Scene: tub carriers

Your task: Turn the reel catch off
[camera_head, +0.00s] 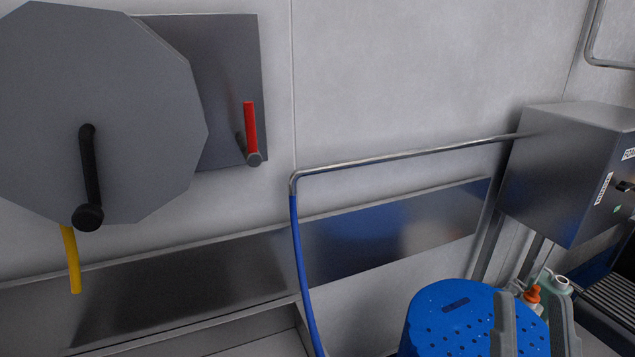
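The reel catch (250,128) is a red lever on the grey metal plate (228,70) at the upper left. It points nearly straight up from a round grey pivot at its lower end. The reel (120,100) is a large grey many-sided disc left of the catch, overlapping the plate. A black crank handle (90,180) sits on its face.
A yellow hose end (71,258) hangs under the reel. A metal pipe (400,158) and blue hose (303,270) run along the wall. A steel box (545,165) stands right. A blue perforated tub-like object (440,320) and bottles (558,284) are near my gripper.

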